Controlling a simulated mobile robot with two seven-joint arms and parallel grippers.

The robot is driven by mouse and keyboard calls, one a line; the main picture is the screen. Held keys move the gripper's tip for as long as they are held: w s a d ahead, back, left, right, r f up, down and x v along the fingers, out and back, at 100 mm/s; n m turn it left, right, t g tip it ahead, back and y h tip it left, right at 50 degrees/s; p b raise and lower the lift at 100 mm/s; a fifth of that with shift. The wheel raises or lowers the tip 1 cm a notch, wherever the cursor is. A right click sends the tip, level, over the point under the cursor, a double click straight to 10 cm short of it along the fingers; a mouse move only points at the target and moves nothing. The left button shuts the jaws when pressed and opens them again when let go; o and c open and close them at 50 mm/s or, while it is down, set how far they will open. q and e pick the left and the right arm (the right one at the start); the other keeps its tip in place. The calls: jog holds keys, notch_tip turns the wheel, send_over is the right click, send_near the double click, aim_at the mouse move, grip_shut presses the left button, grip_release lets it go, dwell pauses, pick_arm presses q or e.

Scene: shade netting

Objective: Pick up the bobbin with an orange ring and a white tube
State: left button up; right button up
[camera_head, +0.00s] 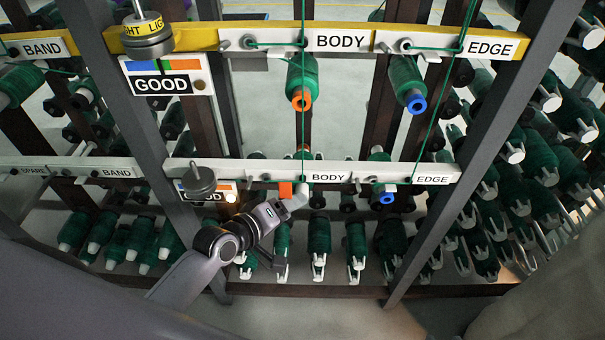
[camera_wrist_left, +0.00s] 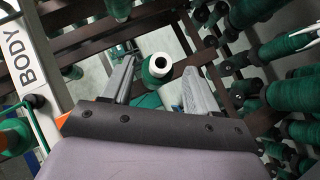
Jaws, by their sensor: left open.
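My left gripper (camera_head: 290,204) is at the lower BODY rail in the head view, its fingers pointing up and right. In the left wrist view the gripper (camera_wrist_left: 161,84) is open. A green bobbin with a white tube end (camera_wrist_left: 158,66) shows between and beyond its fingers, apparently not touched. No orange ring can be made out on that bobbin. In the head view a bobbin with an orange ring (camera_head: 301,99) hangs under the upper BODY label; its tube end is also orange. A small orange patch (camera_head: 286,189) shows beside the gripper, partly hidden. My right gripper is not in view.
A blue-ringed bobbin (camera_head: 415,101) hangs at upper right, another (camera_head: 387,197) on the lower rail (camera_head: 260,172). Dark posts (camera_head: 470,120) and taut green threads frame the gripper. Several green bobbins fill the low rack and the right side.

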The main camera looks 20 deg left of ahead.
pick_arm(q)
jog(key=x, duration=0.1)
jog(key=b+x, duration=0.1)
jog(key=x, duration=0.2)
jog(key=shift+w+a+f, duration=0.25)
jog(key=shift+w, duration=0.15)
jog(key=shift+c, duration=0.2)
grip_shut()
jog(key=shift+r, duration=0.15)
